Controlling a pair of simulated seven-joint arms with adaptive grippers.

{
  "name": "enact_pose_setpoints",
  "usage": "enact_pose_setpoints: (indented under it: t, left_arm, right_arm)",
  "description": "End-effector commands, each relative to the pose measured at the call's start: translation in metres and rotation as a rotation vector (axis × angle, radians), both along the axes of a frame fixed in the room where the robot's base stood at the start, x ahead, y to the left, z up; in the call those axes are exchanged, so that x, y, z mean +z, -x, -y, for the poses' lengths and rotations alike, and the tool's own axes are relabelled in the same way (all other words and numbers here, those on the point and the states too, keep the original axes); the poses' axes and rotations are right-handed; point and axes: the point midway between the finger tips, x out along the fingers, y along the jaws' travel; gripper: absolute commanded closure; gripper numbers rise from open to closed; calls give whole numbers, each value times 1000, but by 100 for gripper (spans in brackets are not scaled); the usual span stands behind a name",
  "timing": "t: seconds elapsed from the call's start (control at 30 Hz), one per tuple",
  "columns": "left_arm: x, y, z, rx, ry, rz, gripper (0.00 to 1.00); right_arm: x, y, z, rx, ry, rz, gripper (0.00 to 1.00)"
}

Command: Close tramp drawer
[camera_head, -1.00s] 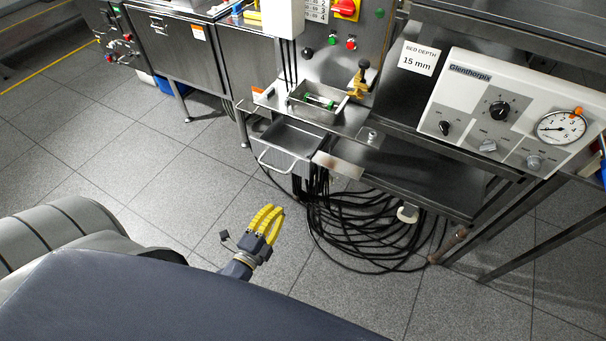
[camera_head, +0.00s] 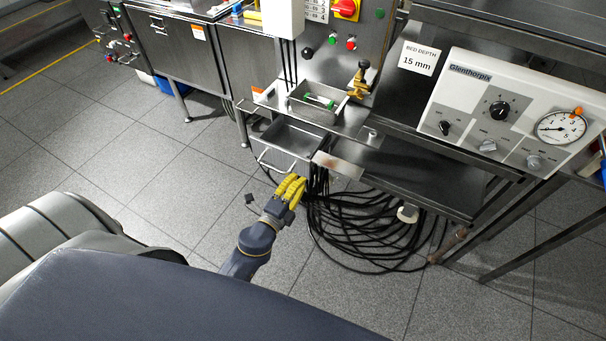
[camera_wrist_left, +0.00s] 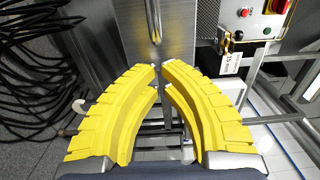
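The tramp drawer (camera_head: 296,134) is an open metal drawer below the small metal shelf, pulled out toward me. Its wire handle (camera_head: 272,168) sticks out at its front. My left gripper (camera_head: 294,181), with yellow fingers, is just below and in front of the drawer, close to the handle's right end. Whether it touches the drawer cannot be told. In the left wrist view the yellow fingertips (camera_wrist_left: 160,74) come almost together with nothing between them. My right gripper is not in view.
A shallow tray (camera_head: 313,106) with a green-ended tube stands on the shelf above the drawer. Black cables (camera_head: 355,230) hang and coil on the floor right of my gripper. The tiled floor (camera_head: 140,160) to the left is free.

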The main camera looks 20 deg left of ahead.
Motion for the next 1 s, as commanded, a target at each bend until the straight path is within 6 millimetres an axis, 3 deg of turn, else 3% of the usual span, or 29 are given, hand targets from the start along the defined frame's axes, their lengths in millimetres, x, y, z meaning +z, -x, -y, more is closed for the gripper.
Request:
enact_pose_setpoints:
  t: [0.3, 0.87, 1.0]
  left_arm:
    - [0, -26, 2, -1, 0, 0, 100]
    - [0, -31, 1, 2, -1, -1, 100]
    - [0, -40, -13, 28, -2, 1, 100]
  right_arm:
    - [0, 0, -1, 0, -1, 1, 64]
    - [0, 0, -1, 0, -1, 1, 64]
    - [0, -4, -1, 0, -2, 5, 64]
